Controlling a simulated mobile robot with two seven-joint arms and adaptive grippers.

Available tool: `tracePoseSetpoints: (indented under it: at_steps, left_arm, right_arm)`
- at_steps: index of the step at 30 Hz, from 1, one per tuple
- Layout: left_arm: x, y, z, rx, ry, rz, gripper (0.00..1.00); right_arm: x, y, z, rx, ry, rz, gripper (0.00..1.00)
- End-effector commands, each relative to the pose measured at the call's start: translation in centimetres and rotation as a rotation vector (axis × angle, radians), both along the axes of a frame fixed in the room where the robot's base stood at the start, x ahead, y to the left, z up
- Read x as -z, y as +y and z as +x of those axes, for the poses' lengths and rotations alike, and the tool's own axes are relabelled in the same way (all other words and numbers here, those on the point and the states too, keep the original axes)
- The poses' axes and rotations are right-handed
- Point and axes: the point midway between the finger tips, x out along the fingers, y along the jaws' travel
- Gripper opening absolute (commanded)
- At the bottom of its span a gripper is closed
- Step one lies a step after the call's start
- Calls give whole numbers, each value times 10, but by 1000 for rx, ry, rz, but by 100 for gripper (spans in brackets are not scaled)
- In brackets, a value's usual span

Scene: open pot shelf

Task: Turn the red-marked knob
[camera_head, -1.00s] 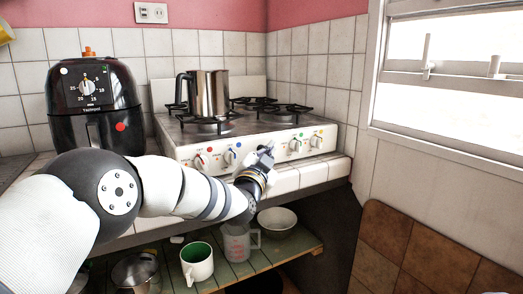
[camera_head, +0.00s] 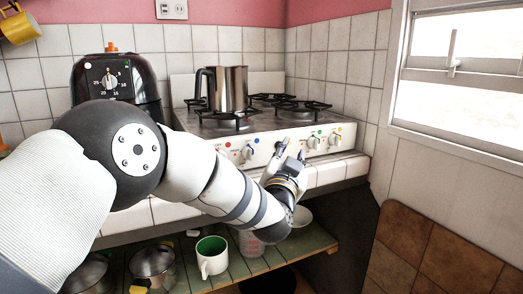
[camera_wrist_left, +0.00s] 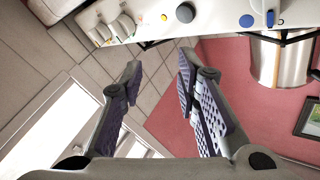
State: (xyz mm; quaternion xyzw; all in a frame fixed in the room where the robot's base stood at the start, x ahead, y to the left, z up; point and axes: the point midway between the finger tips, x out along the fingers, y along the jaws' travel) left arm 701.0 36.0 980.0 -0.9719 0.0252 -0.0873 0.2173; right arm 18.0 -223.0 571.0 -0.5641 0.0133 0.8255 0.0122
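The white stove front (camera_head: 268,150) carries a row of knobs with coloured dots. The red-marked knob (camera_head: 222,152) is at its left end in the head view, beside a red dot, with my arm just below and partly in front of it. My left gripper (camera_head: 292,150) is in front of the panel, right of the blue-dot knob (camera_head: 248,152) and left of the green-dot knob (camera_head: 314,143). In the left wrist view its two fingers (camera_wrist_left: 160,60) are apart with nothing between them. I cannot pick out the red dot there. My right gripper is not in view.
A steel pitcher (camera_head: 229,88) stands on the stove's back-left burner area. A black air fryer (camera_head: 90,82) is to the left. Below, a shelf (camera_head: 245,268) holds a white cup (camera_head: 212,262) and pots. A window (camera_head: 465,80) is at right.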

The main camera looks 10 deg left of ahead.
Motion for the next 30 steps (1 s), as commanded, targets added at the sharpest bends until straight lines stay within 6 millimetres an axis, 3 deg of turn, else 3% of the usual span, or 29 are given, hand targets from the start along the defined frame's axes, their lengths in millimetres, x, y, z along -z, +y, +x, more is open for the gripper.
tracePoseSetpoints:
  at_steps: [3, 6, 10, 13, 17, 24, 30]
  left_arm:
    - [-3, 30, -32, -179, 14, -352, 45]
    - [2, 59, -70, -354, 4, -593, 45]
    - [9, 84, -112, -522, -29, -755, 45]
    - [11, 94, -124, -579, -47, -797, 45]
    - [11, 109, -108, -590, -52, -807, 45]
    - [12, 143, -57, -589, -50, -804, 45]
    - [11, 158, -32, -587, -49, -803, 45]
  right_arm:
    - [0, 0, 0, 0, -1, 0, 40]
    - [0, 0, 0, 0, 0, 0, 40]
    - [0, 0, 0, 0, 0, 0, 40]
    - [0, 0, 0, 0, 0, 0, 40]
    - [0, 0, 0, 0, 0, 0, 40]
    - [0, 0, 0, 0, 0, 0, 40]
    - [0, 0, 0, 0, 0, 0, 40]
